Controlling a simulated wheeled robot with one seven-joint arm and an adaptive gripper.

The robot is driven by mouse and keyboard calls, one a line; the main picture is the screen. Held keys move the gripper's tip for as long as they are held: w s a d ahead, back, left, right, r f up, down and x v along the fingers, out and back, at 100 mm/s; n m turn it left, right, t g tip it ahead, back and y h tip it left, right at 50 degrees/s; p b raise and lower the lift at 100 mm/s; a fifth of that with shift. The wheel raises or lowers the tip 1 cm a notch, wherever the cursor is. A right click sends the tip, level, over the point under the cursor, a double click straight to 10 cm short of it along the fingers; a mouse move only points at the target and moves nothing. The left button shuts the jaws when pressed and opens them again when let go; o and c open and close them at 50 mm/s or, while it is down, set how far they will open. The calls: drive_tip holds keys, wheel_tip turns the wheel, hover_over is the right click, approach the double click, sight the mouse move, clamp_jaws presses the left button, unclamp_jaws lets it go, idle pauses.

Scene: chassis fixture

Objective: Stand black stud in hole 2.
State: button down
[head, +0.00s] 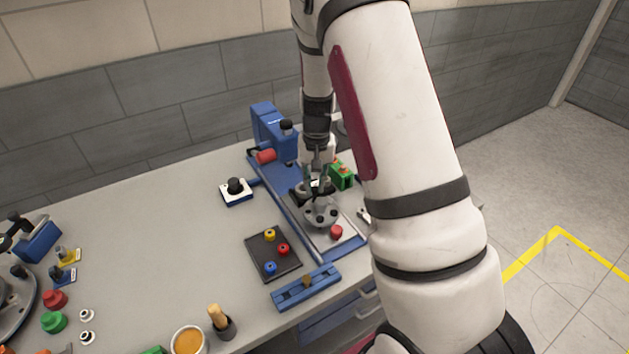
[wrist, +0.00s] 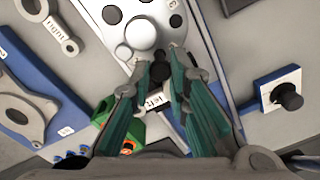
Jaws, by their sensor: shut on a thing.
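My gripper (wrist: 159,62) is shut on a dark piece, the black stud (wrist: 160,71), held between the fingertips in the wrist view. The light grey round fixture (wrist: 147,34) with a domed centre and several dark round holes lies just beyond the fingertips. In the head view my gripper (head: 318,188) is low over the back of this grey fixture (head: 321,216). The stud is hidden by the fingers there. I cannot read which hole is number 2, nor tell whether the stud touches the fixture.
A red piece (head: 336,231) sits in front of the fixture. A dark tray (head: 258,259) holds yellow, red and blue pieces. A green block (head: 342,176) and a blue machine (head: 270,135) stand close behind. A black knob on a white base (head: 236,190) is to the left.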

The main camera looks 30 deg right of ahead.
drive_tip(key=shift+f, duration=0.15)
drive_tip(key=shift+f, duration=0.5)
idle(0.4)
drive_tip(key=c, duration=1.4)
unclamp_jaws()
drive_tip(key=shift+c, duration=0.2)
drive_tip(key=shift+r, duration=0.1)
drive_tip(key=shift+r+p, duration=0.4)
drive_tip(key=shift+r, duration=1.75)
